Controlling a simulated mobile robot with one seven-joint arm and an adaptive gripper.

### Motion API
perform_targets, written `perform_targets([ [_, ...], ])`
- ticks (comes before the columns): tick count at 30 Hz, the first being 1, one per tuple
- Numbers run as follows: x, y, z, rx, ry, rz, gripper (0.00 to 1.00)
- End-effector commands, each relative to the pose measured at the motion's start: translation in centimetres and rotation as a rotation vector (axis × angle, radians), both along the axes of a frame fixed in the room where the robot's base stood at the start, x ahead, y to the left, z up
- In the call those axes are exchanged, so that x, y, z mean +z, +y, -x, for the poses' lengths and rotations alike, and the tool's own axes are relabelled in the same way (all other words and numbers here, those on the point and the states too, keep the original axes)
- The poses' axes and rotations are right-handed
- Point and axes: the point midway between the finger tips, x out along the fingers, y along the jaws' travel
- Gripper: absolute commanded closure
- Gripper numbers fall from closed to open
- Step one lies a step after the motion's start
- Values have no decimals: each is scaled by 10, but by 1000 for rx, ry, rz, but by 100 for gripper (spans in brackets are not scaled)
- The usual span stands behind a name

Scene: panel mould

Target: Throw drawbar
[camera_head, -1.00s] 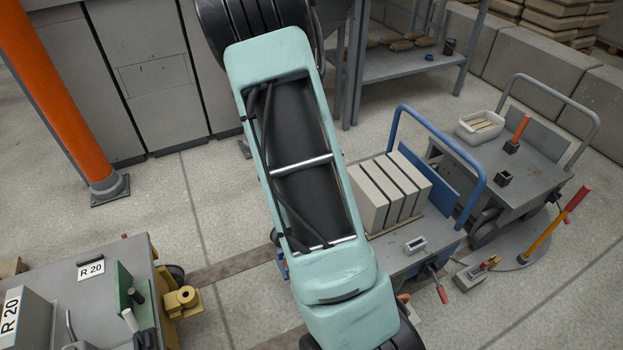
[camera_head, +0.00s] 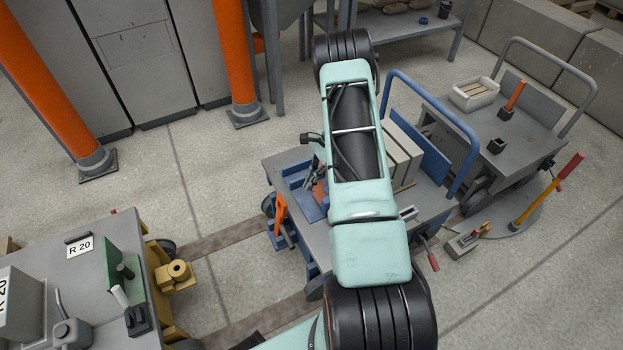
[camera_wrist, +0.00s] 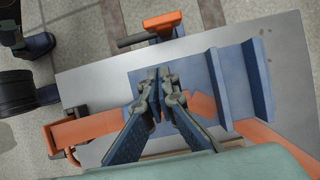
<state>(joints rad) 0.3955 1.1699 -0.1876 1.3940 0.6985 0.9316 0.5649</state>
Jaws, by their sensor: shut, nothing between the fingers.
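A grey cart with a blue front end (camera_head: 318,200) stands right of centre in the head view, partly hidden by my arm. An orange bar (camera_head: 280,213), possibly the drawbar, stands at its front left corner. In the wrist view an orange bar (camera_wrist: 85,130) lies at the left, and another orange handle (camera_wrist: 160,22) is at the top edge of the grey deck. My gripper (camera_wrist: 160,76) is shut and empty over a blue plate, with its tips apart from both orange parts in the picture. In the head view my gripper (camera_head: 312,174) is small above the cart's front.
Grey blocks (camera_head: 400,150) and a blue push rail (camera_head: 440,115) are on the cart. A second cart (camera_head: 500,135) is at the right. A table with a yellow coupling (camera_head: 175,272) is at the left. Orange posts (camera_head: 233,50) stand behind. The floor between table and cart is open.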

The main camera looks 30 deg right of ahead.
Motion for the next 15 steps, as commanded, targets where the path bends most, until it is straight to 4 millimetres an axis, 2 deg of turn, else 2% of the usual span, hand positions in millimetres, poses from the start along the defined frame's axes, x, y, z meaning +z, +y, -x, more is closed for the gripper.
perform_targets([
  [1,-14,6,1,1,3,-2,100],
  [7,-52,22,0,2,1,0,100],
  [12,-45,47,-1,2,-2,1,100],
  [15,-44,56,0,2,0,1,100],
])
